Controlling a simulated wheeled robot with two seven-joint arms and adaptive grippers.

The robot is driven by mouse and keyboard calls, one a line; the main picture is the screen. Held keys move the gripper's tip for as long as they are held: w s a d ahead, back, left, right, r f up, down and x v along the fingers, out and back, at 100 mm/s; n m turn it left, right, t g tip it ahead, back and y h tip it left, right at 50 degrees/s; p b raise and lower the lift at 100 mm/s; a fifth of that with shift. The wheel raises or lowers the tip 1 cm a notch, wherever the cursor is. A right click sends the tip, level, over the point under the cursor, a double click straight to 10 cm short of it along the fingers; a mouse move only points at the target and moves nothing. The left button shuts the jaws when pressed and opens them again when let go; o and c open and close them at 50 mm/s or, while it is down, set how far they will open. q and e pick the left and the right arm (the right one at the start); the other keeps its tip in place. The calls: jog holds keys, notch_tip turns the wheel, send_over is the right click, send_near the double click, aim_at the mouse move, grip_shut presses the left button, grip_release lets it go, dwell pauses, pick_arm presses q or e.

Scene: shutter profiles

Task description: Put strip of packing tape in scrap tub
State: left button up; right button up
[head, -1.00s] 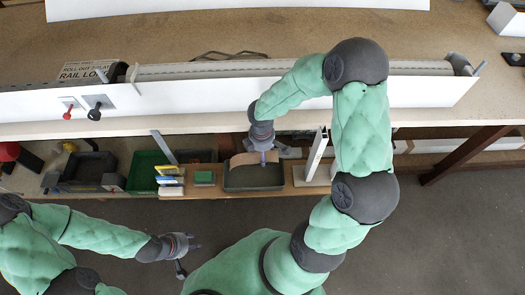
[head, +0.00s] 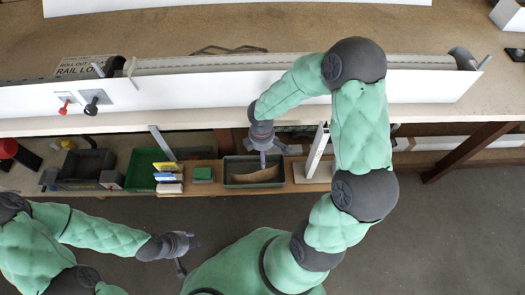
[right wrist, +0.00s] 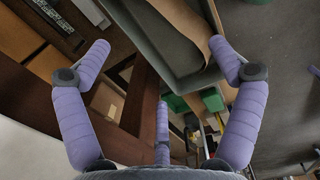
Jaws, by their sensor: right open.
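The strip of packing tape (head: 262,176) is a curved brown band lying inside the scrap tub, a dark grey-green open box (head: 228,172) on the low wooden shelf. In the right wrist view the strip (right wrist: 185,20) lies along the tub's inside (right wrist: 143,38), and its end is close to the right-hand finger; I cannot tell if they touch. My right gripper (head: 270,157) is over the tub's back edge, its fingers spread wide in the right wrist view (right wrist: 162,50). My left gripper (head: 193,256) is open and empty over the floor at the lower left.
A green block (head: 203,174) and several coloured boxes (head: 168,178) stand left of the tub. A white upright bracket (head: 316,155) stands close to its right. The workbench with a long white profile (head: 200,92) is above the shelf.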

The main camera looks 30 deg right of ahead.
notch_tip(320, 180, up, 12)
jog(key=shift+a, duration=0.15)
dwell(0.5)
dwell(0.9)
